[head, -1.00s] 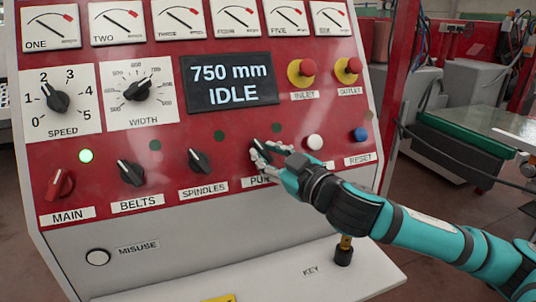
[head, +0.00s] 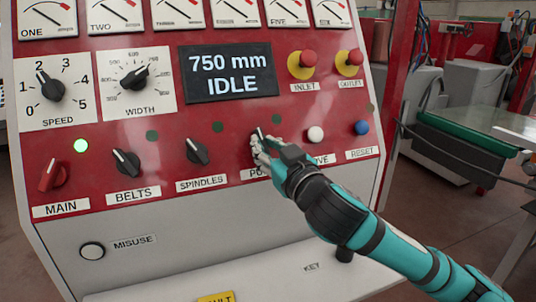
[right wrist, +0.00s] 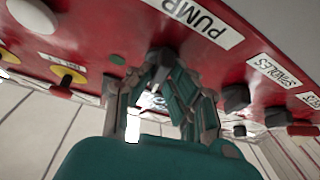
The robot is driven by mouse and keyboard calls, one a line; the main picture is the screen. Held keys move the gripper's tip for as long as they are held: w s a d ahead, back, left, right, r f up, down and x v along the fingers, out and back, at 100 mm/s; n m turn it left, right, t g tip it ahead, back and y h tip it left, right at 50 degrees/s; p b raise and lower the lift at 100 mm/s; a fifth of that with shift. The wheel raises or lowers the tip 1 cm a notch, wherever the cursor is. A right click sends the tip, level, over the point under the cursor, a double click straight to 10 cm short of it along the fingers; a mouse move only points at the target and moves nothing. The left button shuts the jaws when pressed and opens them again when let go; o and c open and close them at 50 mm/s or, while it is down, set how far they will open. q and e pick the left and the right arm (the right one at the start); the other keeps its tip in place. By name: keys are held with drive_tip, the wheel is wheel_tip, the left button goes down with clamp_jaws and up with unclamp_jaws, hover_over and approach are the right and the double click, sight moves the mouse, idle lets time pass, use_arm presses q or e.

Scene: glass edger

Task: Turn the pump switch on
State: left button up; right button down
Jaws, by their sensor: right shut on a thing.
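The pump switch (head: 259,132) is a black knob on the red panel, fourth in the row of switches. My right gripper (head: 261,151) is shut around it, and the fingers hide most of the knob and part of its label. The knob's visible tip points roughly upward; its exact angle is hard to tell. The lamp (head: 277,118) above it is dark. In the right wrist view, the fingers (right wrist: 165,85) close at the panel below the PUMP label (right wrist: 200,18). My left gripper is not in view.
Left of the pump switch are the spindles (head: 197,151), belts (head: 126,162) and red main (head: 52,174) switches. The main lamp (head: 81,146) glows green. A white button (head: 316,134) and blue reset button (head: 361,127) are close on the right. The display (head: 229,73) reads 750 mm IDLE.

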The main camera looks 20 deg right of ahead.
drive_tip(key=m+h, duration=0.2)
drive_tip(key=m, duration=0.1)
drive_tip(key=m+h, duration=0.2)
drive_tip(key=m, duration=0.2)
drive_tip(key=a+m+h, duration=0.1)
drive_tip(key=m+h, duration=0.1)
drive_tip(key=m, duration=0.2)
drive_tip(key=shift+r+g+h, duration=0.1)
drive_tip(key=shift+g+h, duration=0.2)
drive_tip(key=shift+g, duration=0.1)
drive_tip(key=shift+d+m+h, duration=0.1)
drive_tip(key=shift+m+h, duration=0.2)
drive_tip(key=shift+m, duration=0.1)
drive_tip(key=c, duration=1.3)
unclamp_jaws()
drive_tip(key=shift+w, duration=0.1)
drive_tip(key=v, duration=1.2)
drive_tip(key=shift+r, duration=0.1)
